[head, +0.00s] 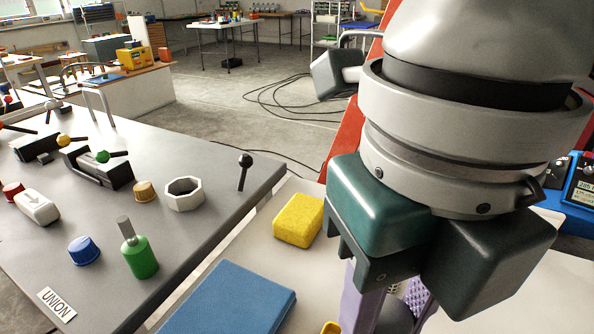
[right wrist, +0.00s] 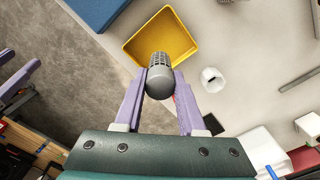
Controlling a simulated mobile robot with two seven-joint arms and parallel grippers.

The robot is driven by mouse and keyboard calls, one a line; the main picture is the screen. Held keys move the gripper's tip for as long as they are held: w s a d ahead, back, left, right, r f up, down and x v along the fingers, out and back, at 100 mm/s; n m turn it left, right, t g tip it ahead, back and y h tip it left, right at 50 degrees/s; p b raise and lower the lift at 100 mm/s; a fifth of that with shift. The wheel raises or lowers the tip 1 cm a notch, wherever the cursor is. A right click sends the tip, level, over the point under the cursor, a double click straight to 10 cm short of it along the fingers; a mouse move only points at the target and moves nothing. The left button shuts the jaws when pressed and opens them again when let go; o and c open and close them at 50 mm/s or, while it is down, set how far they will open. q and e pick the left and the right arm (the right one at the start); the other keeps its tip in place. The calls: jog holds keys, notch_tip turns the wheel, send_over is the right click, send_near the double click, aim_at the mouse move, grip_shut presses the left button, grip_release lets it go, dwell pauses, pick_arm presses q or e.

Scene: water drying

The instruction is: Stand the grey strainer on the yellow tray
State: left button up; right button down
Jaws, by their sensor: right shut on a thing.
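The grey strainer (right wrist: 160,76) is held between the purple fingers of my right gripper (right wrist: 160,97) in the right wrist view. Its ribbed end points toward the yellow tray (right wrist: 136,46), whose near part it overlaps in that view. I cannot tell the height between them. In the head view my right gripper (head: 390,306) is at the bottom, with the strainer (head: 395,318) partly visible between its fingers. Only a small corner of the yellow tray (head: 331,328) shows there. Two purple fingers, apart and empty, at the left edge of the right wrist view look like my left gripper (right wrist: 14,88).
A yellow sponge (head: 298,220) and a blue flat block (head: 228,299) lie on the light tabletop. A white cup-like thing (right wrist: 212,79) stands right of the tray. A grey table (head: 215,238) with fittings and a green bottle (head: 139,258) is at the left.

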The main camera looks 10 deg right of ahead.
notch_tip(320, 180, down, 5)
jog(key=shift+f, duration=0.15)
jog(key=shift+f+b, duration=0.45)
jog(key=shift+f, duration=1.5)
jog(key=shift+f, duration=0.25)
jog(key=c, duration=0.5)
grip_release()
jog(key=shift+r, duration=0.1)
